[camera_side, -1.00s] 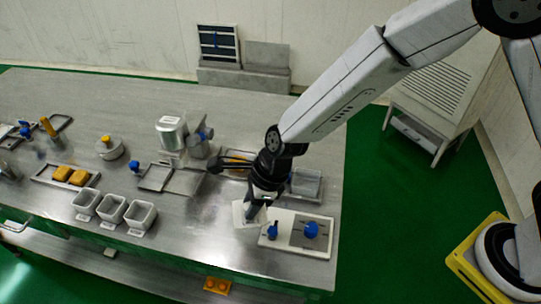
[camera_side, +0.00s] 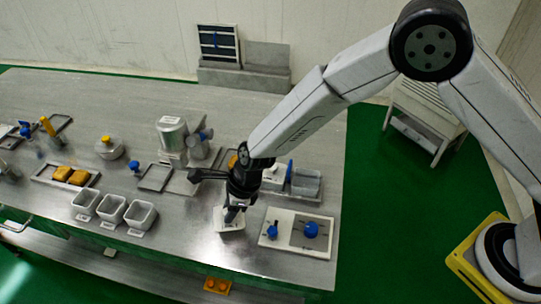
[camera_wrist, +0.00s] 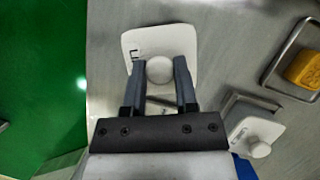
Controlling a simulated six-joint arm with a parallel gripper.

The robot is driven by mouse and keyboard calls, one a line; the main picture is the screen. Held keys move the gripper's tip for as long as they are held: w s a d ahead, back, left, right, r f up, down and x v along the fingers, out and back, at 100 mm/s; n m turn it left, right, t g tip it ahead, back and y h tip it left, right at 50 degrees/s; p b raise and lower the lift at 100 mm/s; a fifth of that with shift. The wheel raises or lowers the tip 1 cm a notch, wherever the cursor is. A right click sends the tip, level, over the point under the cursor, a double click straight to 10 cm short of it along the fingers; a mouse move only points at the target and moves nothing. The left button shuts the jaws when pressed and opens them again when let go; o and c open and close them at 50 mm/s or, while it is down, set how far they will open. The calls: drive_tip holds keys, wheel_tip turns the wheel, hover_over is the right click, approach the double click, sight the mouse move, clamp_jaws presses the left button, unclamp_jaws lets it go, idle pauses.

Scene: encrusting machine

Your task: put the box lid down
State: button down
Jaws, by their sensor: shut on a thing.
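The box lid is a white, rounded square plate with a round knob. It shows in the side view (camera_side: 228,224) over the front part of the steel table, left of the white board, and in the wrist view (camera_wrist: 180,38). My gripper (camera_side: 235,210) points down from above and is shut on the lid's knob (camera_wrist: 159,70), one finger on each side in the wrist view (camera_wrist: 160,66). The lid looks about level and very low over the tabletop; I cannot tell whether it touches.
A white board with blue knobs (camera_side: 268,243) lies to the right. Three grey bins (camera_side: 139,214) stand to the left. Another white lid with a knob (camera_wrist: 243,132) sits on a grey box in the wrist view. Bare steel table (camera_side: 190,235) lies between bins and lid.

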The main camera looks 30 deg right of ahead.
drive_tip(key=shift+w+a+f, duration=0.1)
drive_tip(key=shift+f, duration=1.7)
drive_tip(key=shift+f, duration=0.1)
drive_tip(key=shift+c, duration=1.9)
unclamp_jaws()
drive_tip(key=v, duration=1.2)
